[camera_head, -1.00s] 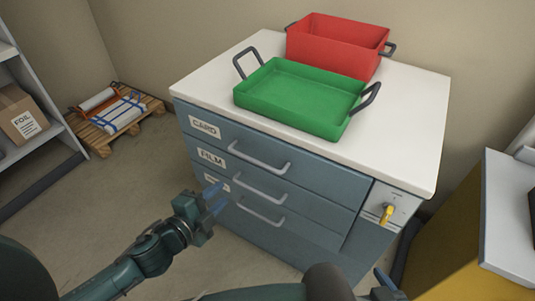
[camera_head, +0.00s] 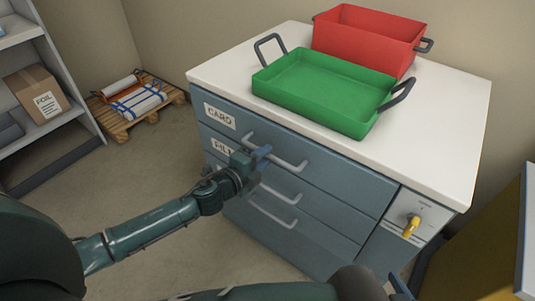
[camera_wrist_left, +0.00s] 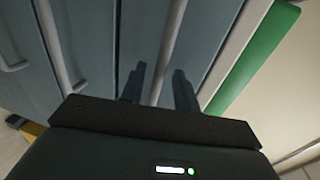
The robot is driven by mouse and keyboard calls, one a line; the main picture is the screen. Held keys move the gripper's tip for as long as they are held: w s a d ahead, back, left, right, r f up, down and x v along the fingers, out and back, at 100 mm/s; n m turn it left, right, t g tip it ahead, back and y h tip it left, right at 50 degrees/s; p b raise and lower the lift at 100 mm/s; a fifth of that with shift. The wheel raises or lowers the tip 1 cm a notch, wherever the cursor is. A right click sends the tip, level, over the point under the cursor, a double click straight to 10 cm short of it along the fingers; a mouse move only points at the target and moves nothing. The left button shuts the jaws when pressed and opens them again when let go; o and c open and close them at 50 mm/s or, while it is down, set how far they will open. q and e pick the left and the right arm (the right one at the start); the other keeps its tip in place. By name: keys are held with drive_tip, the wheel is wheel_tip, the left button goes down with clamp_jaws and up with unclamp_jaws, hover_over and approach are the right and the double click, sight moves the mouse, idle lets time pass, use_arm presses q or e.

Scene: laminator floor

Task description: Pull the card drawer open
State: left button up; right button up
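The card drawer (camera_head: 335,177) is the top drawer of a blue-grey cabinet, marked by a CARD label, and its front is flush with the cabinet. Its grey bar handle (camera_head: 287,163) also shows in the left wrist view (camera_wrist_left: 171,50). My left gripper (camera_head: 262,153) is at the left part of this handle. In the left wrist view my left gripper's (camera_wrist_left: 160,85) two fingers are apart, one on each side of the bar; I cannot tell whether either touches it. A bluish tip of my right gripper (camera_head: 400,287) shows at the bottom edge, mostly hidden.
The film drawer (camera_head: 315,207) and a third drawer lie below, with similar handles. A green tray (camera_head: 325,95) and a red bin (camera_head: 365,45) stand on the white top. A yellow key or knob (camera_head: 411,227) sticks out at the front right.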

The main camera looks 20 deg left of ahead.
use_arm(q)
drive_tip(key=shift+x, duration=1.2)
drive_tip(key=shift+c, duration=0.4)
clamp_jaws()
